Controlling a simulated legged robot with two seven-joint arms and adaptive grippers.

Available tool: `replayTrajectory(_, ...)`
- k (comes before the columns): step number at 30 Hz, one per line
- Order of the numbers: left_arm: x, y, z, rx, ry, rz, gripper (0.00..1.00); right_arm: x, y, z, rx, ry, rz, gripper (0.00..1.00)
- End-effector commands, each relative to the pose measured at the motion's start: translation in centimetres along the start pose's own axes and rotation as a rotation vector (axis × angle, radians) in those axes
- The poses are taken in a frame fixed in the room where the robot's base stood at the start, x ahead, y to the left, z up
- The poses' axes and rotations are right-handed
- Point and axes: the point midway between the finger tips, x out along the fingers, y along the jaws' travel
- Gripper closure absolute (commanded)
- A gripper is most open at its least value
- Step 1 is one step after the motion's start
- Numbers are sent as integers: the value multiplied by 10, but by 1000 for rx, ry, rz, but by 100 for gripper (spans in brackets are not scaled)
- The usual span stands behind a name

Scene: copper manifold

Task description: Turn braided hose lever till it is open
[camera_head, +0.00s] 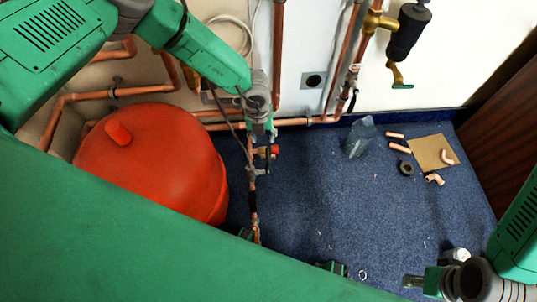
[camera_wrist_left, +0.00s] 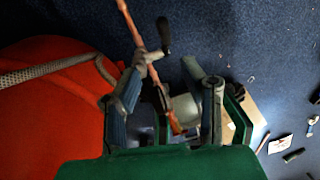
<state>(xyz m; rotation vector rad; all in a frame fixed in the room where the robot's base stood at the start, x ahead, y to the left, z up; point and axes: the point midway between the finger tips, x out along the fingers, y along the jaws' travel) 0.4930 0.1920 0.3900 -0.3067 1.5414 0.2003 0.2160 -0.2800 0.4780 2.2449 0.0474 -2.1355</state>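My left gripper (camera_head: 262,132) points down at the copper pipe and valve fittings right of the red vessel. In the left wrist view its two fingers (camera_wrist_left: 166,98) are apart, with a grey fitting and copper pipe showing between them; contact is unclear. A dark lever (camera_wrist_left: 164,32) on the pipe lies beyond the fingertips. The grey braided hose (camera_wrist_left: 42,70) comes in from the left there; in the head view the hose (camera_head: 232,128) runs beside the gripper. A red-handled valve (camera_head: 270,151) sits just below the gripper. My right gripper (camera_head: 425,282) is at the lower right, its fingers unclear.
The large red vessel (camera_head: 150,165) stands close left of the pipe. Copper pipes (camera_head: 225,126) run along the wall. Loose copper fittings (camera_head: 399,147), a brown board (camera_head: 432,152) and a clear bag (camera_head: 360,138) lie on the blue carpet (camera_head: 320,205), otherwise mostly free.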

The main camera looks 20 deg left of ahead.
Motion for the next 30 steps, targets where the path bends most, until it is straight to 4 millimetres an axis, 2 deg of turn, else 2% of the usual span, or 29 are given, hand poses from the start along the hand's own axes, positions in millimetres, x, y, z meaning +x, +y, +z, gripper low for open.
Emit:
replayTrajectory(2, -3, -3, 4, -4, 4, -31, 63, 1, 0, 0, 0, 0, 0, 63)
replayTrajectory(5, 7, -4, 3, -3, 6, -38, 63, 6, 0, 0, 0, 0, 0, 63)
replayTrajectory(15, 78, -6, 2, -3, 5, -34, 63, 41, 0, 2, 0, -1, 0, 63)
replayTrajectory(21, 114, -8, 3, -3, 3, -35, 63, 58, 0, 3, 0, 0, 0, 63)
replayTrajectory(25, 127, -8, 3, -3, 3, -35, 63, 65, 0, 4, 0, 0, 0, 63)
replayTrajectory(30, 133, -8, 4, -4, 2, -35, 63, 68, 0, 4, 0, 0, 0, 63)
